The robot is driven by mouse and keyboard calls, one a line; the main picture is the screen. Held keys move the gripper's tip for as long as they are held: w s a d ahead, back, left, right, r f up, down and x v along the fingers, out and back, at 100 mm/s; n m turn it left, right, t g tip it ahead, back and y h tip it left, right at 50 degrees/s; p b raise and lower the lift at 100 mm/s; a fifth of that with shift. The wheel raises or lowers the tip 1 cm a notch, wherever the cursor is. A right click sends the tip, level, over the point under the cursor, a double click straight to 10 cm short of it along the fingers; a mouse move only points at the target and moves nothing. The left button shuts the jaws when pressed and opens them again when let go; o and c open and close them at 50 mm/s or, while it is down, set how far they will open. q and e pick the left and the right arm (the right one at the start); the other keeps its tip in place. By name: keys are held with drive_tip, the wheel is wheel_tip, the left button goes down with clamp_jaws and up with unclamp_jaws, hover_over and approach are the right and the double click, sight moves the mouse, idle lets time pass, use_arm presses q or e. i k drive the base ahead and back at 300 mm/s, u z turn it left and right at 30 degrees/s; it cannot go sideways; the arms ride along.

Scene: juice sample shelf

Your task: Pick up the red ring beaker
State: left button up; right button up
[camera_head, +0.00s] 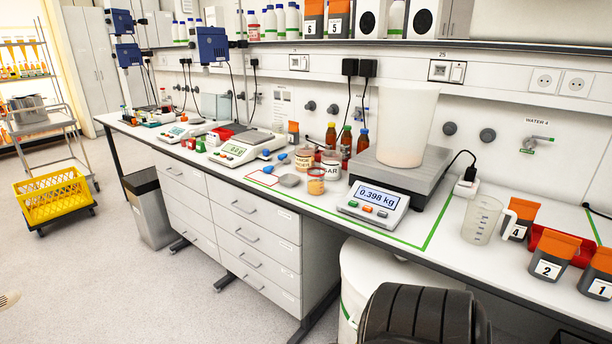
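No beaker with a clearly readable red ring shows in the head view. A small clear vessel with an orange-red band (316,181) stands on the bench in front of two labelled jars; it is too small to tell if it is the red ring beaker. A large translucent, plain beaker (405,122) stands upright on the grey scale (412,176). A clear handled measuring jug (480,221) stands to the right of the scale.
The scale display (374,200) reads 0.398 kg. Orange-lidded numbered containers (550,257) stand at the bench's right end. A yellow crate (56,194) sits low on a cart at left. The floor (110,270) in front is mostly clear.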

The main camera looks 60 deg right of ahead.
sight(316, 174)
drive_tip(key=z, duration=0.65)
drive_tip(key=i, duration=1)
drive_tip(key=z, duration=0.95)
